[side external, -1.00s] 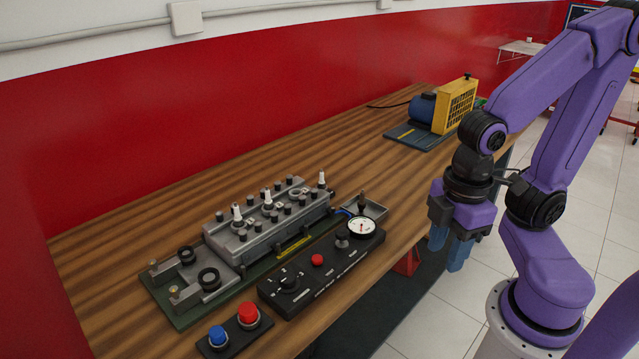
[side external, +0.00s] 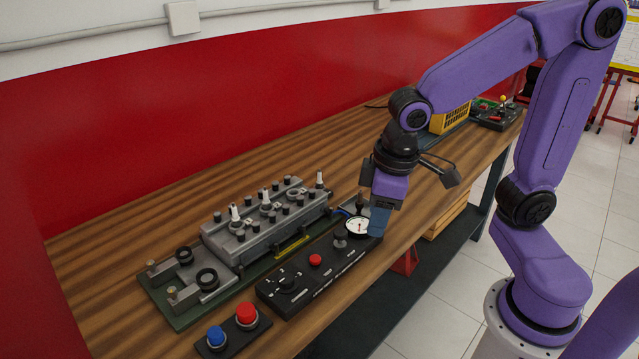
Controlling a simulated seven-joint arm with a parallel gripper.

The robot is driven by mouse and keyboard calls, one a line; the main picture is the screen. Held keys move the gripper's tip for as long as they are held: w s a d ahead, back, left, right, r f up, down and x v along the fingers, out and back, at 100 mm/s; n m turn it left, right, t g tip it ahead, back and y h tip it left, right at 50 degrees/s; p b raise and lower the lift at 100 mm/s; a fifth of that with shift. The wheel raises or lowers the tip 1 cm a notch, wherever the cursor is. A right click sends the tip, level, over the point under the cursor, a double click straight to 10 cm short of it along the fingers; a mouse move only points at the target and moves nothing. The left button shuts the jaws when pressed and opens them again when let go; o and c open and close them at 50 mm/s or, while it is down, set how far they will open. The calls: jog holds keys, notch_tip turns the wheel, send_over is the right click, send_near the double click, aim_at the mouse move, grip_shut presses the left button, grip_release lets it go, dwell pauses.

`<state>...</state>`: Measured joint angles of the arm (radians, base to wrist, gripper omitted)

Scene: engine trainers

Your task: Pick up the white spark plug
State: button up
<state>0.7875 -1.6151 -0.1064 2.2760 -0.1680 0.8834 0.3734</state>
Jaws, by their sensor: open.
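White spark plugs stand upright on the grey engine block (side external: 262,238): one at the left (side external: 235,213), one in the middle (side external: 266,197) and one at the far right end (side external: 320,179). The pictures do not show which one the task means. My gripper (side external: 375,229) has blue fingers and points down to the right of the block, apart from all three plugs. It is open, with nothing seen between its fingers. It partly hides the small grey tray (side external: 347,210) and the right edge of the gauge.
A black control panel (side external: 300,292) with a white gauge (side external: 357,227) and red button lies in front of the block. A box with blue and red buttons (side external: 233,332) is at the front. A yellow-caged machine (side external: 449,120) stands farther back. Bare wood (side external: 225,185) lies behind the block.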

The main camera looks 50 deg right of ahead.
jog(key=w+d+m+t+h, duration=0.1)
jog(key=w+d+m, duration=0.1)
jog(key=w+m, duration=0.35)
jog(key=w+d+m+t+h, duration=0.1)
jog(key=w+d+m, duration=0.1)
jog(key=w, duration=0.7)
jog(key=m+h, duration=0.2)
jog(key=m, duration=0.6)
send_over(319, 180)
jog(key=s, duration=0.1)
notch_tip(319, 180, down, 10)
jog(key=shift+a+f+x, duration=0.1)
jog(key=shift+a+x, duration=0.05)
jog(key=shift+x, duration=0.6)
jog(key=shift+a+f+x, duration=0.1)
jog(key=shift+a+x, duration=0.1)
jog(key=shift+x, duration=0.6)
jog(key=shift+a+f+x, duration=0.1)
jog(key=shift+a+x, duration=0.05)
jog(key=shift+x, duration=0.6)
jog(key=shift+s, duration=0.1)
grip_shut()
